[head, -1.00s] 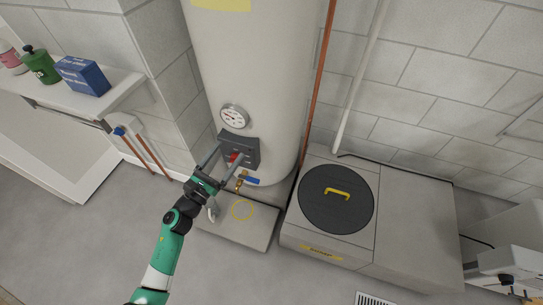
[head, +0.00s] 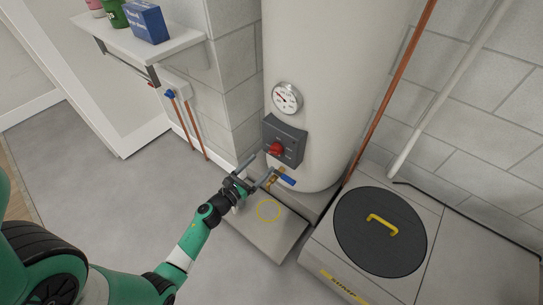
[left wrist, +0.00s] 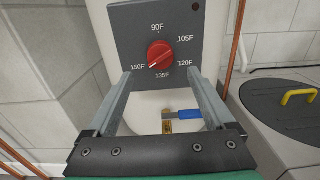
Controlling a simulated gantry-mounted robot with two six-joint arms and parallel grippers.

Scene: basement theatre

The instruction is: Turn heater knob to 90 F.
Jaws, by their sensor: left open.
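The red heater knob (head: 275,149) is on a dark grey control panel (head: 293,137) low on the pale water heater tank (head: 325,60). In the left wrist view the knob (left wrist: 160,55) has its white mark at the lower left, towards the 150F label. The 90F label (left wrist: 157,28) is at the top of the dial. My left gripper (head: 267,162) is open and empty in front of the panel, with its fingertips a little below the knob. In the left wrist view the fingers stand either side below the knob, apart from it. My right gripper is not in view.
A valve with a blue handle (head: 286,179) sticks out just below the panel. A round gauge (head: 287,98) is above it. A sump box with a dark lid (head: 378,245) stands at the right, and a wall shelf (head: 135,45) is at the upper left.

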